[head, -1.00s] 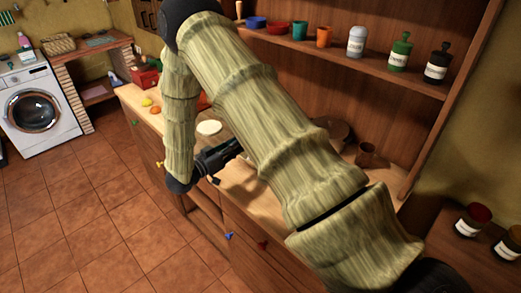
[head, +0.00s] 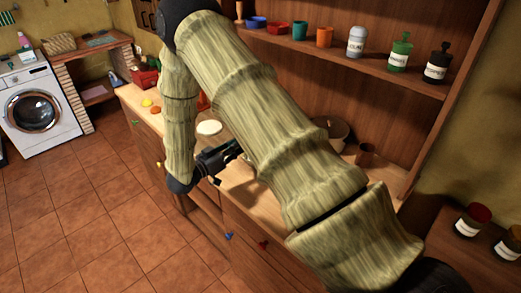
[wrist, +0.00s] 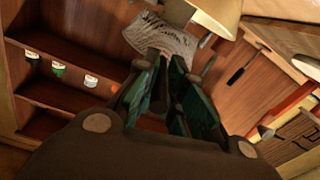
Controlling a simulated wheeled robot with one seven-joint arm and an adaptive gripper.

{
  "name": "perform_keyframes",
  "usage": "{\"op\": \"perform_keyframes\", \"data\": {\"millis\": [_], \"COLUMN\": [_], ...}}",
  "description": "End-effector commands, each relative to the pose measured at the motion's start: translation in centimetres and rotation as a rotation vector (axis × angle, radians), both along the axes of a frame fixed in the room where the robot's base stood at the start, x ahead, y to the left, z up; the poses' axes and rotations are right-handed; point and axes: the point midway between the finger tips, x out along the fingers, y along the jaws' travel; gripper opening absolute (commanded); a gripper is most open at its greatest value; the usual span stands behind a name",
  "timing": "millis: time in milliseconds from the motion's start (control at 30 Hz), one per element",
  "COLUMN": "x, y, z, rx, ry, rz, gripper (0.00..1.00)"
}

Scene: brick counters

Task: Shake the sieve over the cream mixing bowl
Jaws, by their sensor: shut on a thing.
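My gripper (wrist: 167,58) is shut in the wrist view. A pale, mottled, mesh-like piece (wrist: 163,36) shows at its fingertips and looks like part of the sieve; its handle cannot be made out. The cream mixing bowl (wrist: 216,14) is at the top edge of the wrist view, just beyond the fingertips, in a picture that looks turned upside down. In the head view my gripper (head: 236,150) is low over the counter, partly behind my arm, and the sieve cannot be made out. A shaded round bowl (head: 334,128) shows behind my arm there; its colour is unclear.
A brown cup (head: 366,154) stands to the right.

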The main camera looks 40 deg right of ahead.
Motion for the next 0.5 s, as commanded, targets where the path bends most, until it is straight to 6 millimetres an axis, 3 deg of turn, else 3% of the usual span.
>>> {"op": "perform_keyframes", "data": {"millis": [233, 500], "x": [2.1, -0.4], "y": [0.2, 0.0], "z": [-0.1, 0.1], "rx": [0.0, 0.0], "ry": [-0.001, 0.002], "rz": [0.0, 0.0], "gripper": [0.0, 0.0]}}
